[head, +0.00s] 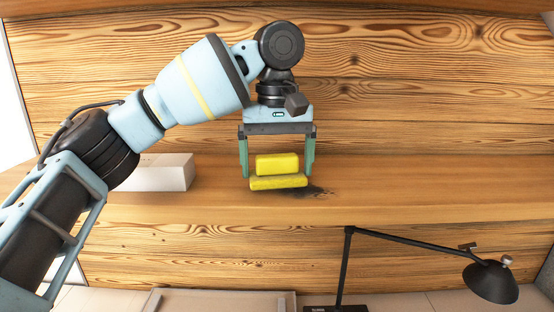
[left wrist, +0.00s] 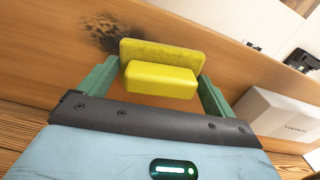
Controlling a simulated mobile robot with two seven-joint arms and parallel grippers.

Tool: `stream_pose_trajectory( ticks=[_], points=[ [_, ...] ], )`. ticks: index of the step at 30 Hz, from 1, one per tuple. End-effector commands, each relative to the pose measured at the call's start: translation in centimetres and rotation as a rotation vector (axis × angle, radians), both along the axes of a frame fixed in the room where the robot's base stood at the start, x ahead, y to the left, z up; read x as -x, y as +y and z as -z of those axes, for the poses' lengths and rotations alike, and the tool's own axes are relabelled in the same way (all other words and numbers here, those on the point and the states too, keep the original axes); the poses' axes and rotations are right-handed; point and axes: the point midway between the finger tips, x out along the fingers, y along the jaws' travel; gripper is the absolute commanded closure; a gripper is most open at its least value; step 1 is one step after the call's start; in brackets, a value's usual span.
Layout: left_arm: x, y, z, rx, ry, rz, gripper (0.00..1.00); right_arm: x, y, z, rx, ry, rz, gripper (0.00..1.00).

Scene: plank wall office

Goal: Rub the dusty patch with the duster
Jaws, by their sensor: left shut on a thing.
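The duster (head: 278,182) is yellow, with a block handle on a wider flat pad. My left gripper (head: 278,172) is shut on it from above, with a green finger at each end. The pad is at the wooden board; I cannot tell whether it touches. The dusty patch (head: 319,191) is a dark smudge on the board, just right of the pad and partly hidden by it. In the left wrist view the duster (left wrist: 162,78) sits between the fingers, and the dusty patch (left wrist: 98,32) shows beyond its upper left edge. My right gripper is not in view.
A white box (head: 165,172) stands on the wooden board (head: 420,185), left of the gripper; it also shows in the left wrist view (left wrist: 275,112). A black desk lamp (head: 490,282) is at the lower right. The board to the right of the patch is clear.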

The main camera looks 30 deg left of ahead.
Motion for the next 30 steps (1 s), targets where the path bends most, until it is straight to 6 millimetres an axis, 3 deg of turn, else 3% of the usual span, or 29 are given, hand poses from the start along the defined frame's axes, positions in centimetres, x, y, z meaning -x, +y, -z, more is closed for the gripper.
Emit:
stream_pose_trajectory(
  ticks=[30],
  points=[
    [-0.1,-0.3,1.5,0.0,0.0,0.0,0.34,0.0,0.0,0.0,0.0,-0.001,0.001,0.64]
  ],
)
